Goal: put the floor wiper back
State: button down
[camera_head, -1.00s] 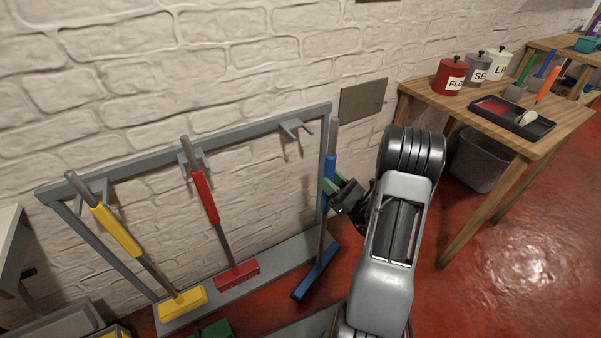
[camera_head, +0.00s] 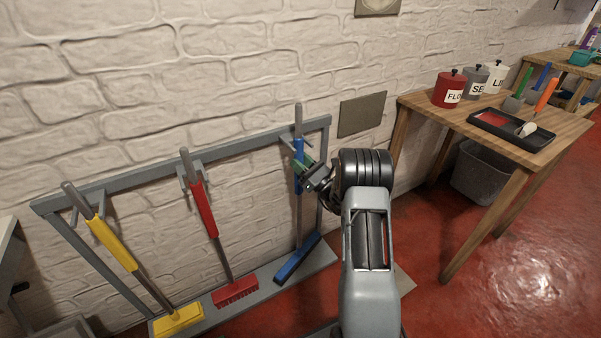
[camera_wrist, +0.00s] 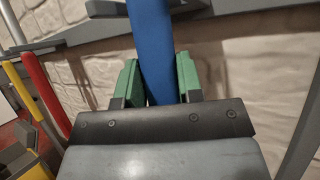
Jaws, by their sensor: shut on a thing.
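The floor wiper (camera_head: 299,205) has a grey pole, a blue grip sleeve and a blue head. It stands nearly upright at the right end of the grey rack (camera_head: 240,147), with its head over the rack's base plate. My gripper (camera_head: 304,170) is shut on the blue sleeve, which also shows between the green fingers in the wrist view (camera_wrist: 152,60). The pole is at the rack's right hook, which it largely hides in the head view. I cannot tell whether the pole sits inside the hook.
A red brush (camera_head: 209,215) and a yellow brush (camera_head: 120,250) hang on the rack's other hooks to the left. A wooden table (camera_head: 450,112) with canisters and a black tray stands at the right, with a grey bin (camera_head: 480,172) under it. Open red floor lies at the lower right.

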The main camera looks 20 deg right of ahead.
jog(key=shift+f+b, duration=0.9)
jog(key=shift+f, duration=0.75)
jog(key=shift+f, duration=0.2)
jog(key=c, duration=0.8)
grip_release()
